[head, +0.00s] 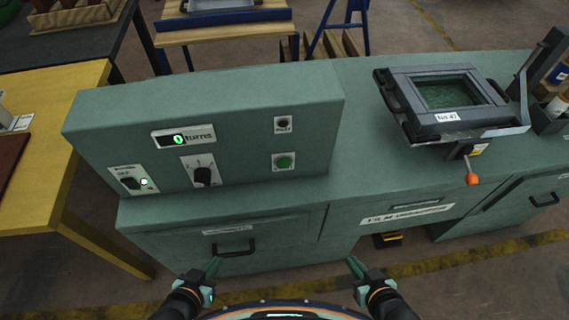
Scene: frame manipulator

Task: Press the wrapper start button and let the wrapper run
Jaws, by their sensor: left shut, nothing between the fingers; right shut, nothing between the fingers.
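The wrapper is a green machine with an upright control panel (240,140). The green start button (284,162) is on a white plate at the panel's lower right. A counter display (183,139) shows a green 0 beside the word "turns". A black knob (203,175) sits below it, and a switch (129,183) with a lit lamp is at the lower left. My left gripper (213,268) is shut and empty, low in front of the cabinet. My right gripper (356,267) is shut and empty, also low in front. Both are apart from the panel.
A dark frame (455,96) with a window sits on the machine's right top, with an orange-knobbed lever (472,179) below it. A small dark fitting (283,124) is above the green button. A yellow table (50,140) stands at left. The space before the panel is clear.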

